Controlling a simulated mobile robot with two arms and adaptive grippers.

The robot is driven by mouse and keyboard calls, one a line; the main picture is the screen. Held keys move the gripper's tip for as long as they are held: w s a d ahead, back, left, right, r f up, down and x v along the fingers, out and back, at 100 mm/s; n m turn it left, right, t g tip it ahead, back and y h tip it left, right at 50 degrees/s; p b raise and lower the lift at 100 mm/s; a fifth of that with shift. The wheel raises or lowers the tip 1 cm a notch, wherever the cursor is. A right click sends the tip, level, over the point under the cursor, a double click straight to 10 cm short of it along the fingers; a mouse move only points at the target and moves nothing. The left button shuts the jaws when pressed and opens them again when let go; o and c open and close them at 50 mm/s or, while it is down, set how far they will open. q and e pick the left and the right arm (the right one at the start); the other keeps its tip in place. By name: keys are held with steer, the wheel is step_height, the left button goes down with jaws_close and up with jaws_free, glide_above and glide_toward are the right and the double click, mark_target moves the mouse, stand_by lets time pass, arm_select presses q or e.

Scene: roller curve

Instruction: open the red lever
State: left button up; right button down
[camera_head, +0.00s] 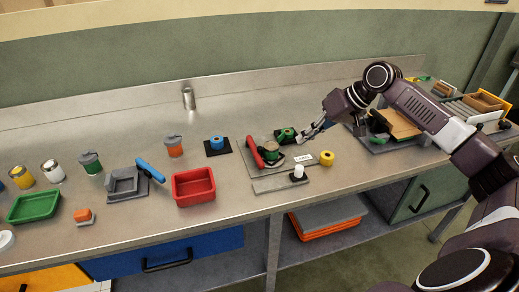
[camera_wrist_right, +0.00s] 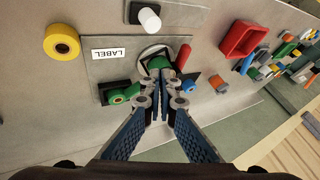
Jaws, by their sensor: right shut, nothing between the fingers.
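In the right wrist view the red lever (camera_wrist_right: 183,57) is just beyond and right of my fingertips. My right gripper (camera_head: 304,135) is shut and empty, to the right of the lever and close to a green roll (camera_head: 286,134) on a black pad. In the wrist view its fingertips (camera_wrist_right: 160,87) hide part of the fixture's near side. I cannot tell whether they touch anything. My left gripper is not in view.
A yellow roll (camera_head: 326,158), a white cylinder (camera_head: 298,172) and a label (camera_head: 303,158) are right of the lever. A blue roll (camera_head: 216,143) and a red bin (camera_head: 194,187) are to its left. The bench behind the lever is mostly clear.

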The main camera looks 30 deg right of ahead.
mark_target(255, 152)
steer(key=p+x, duration=0.2)
steer(key=x, duration=0.4)
steer(key=shift+s+f, duration=0.1)
steer(key=shift+s, duration=0.05)
steer(key=x, duration=0.4)
steer(key=shift+p, duration=0.35)
steer(key=shift+w+a+r+p, duration=0.15)
steer(key=shift+a+p, duration=0.15)
steer(key=shift+a, duration=0.3)
steer(key=shift+w+a+r+p, duration=0.2)
steer(key=shift+a+p, duration=0.1)
steer(key=shift+a, duration=0.3)
steer(key=shift+a+f, duration=0.1)
steer(key=shift+a, duration=0.4)
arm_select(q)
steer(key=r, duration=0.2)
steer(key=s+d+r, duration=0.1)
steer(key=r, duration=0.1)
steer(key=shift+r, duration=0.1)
arm_select(e)
steer(key=shift+a+f, duration=0.1)
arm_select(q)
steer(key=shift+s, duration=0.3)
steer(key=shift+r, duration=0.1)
arm_select(e)
steer(key=shift+w+a, duration=0.1)
